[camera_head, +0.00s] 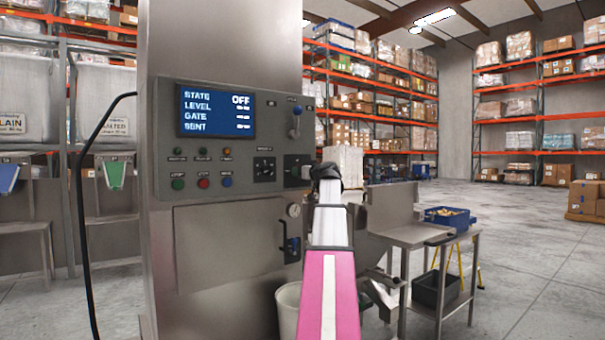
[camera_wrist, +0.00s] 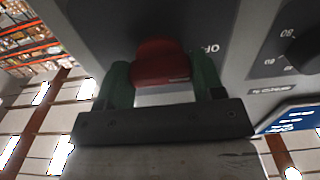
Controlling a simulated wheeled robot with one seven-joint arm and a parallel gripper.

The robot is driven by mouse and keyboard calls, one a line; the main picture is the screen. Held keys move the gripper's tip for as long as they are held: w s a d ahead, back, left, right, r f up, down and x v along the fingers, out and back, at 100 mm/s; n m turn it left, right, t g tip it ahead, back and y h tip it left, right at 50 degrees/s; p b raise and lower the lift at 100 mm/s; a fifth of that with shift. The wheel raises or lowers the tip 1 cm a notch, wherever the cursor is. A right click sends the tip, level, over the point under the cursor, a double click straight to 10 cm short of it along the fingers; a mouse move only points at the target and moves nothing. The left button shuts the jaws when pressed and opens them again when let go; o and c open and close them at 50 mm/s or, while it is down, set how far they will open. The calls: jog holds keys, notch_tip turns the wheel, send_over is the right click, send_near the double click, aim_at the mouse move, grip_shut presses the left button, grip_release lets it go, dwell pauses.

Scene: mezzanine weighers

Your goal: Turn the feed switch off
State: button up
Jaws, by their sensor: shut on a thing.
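The feed switch seems to be the red knob (camera_wrist: 160,62) on a dark plate in the wrist view, with letters that look like "OF" printed beside it. My gripper (camera_wrist: 161,82) has its two green fingers on either side of the red knob and is shut on it. In the head view my gripper (camera_head: 324,176) is at the right edge of the grey control panel (camera_head: 166,150), in front of part of the dark switch plate (camera_head: 297,168). The knob is hidden there. The panel's blue display (camera_head: 216,110) reads STATE OFF.
A blue-knobbed lever (camera_head: 296,122) and a black dial (camera_head: 264,169) sit near the switch. A door handle (camera_head: 290,246) is below. A steel stand with a blue bin (camera_head: 450,218) is at right. Open floor lies farther right.

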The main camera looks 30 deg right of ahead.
dwell(0.4)
jog(key=o, duration=0.9)
jog(key=s, duration=1)
jog(key=shift+s+d, duration=0.4)
jog(key=shift+f, duration=0.1)
jog(key=w+a+f+g+y, duration=0.1)
jog(key=w+a+f+g, duration=0.15)
jog(key=a+f, duration=0.55)
jog(key=w+a+f+g+y, duration=0.15)
jog(key=w+a+f, duration=0.25)
jog(key=f, duration=0.9)
jog(key=s+a+f+m+g, duration=0.1)
jog(key=a+f+g, duration=0.2)
jog(key=a+f, duration=0.75)
jog(key=s+a+f+g, duration=0.2)
jog(key=a+f+g, duration=0.35)
jog(key=f, duration=0.85)
jog(key=s+a+f+g+h, duration=0.1)
jog(key=s+a+f, duration=0.4)
jog(key=s+f, duration=0.1)
jog(key=s+a+f+g+h, duration=0.1)
jog(key=s+a+f+g, duration=0.1)
jog(key=s+a+f, duration=0.4)
jog(key=s+a+f+g+h, duration=0.1)
jog(key=s+a+f, duration=0.4)
jog(key=f, duration=0.5)
jog(key=shift+s+a+f+g+h, duration=0.25)
jog(key=shift+s+a+g+h, duration=0.15)
jog(key=shift+a+g, duration=0.3)
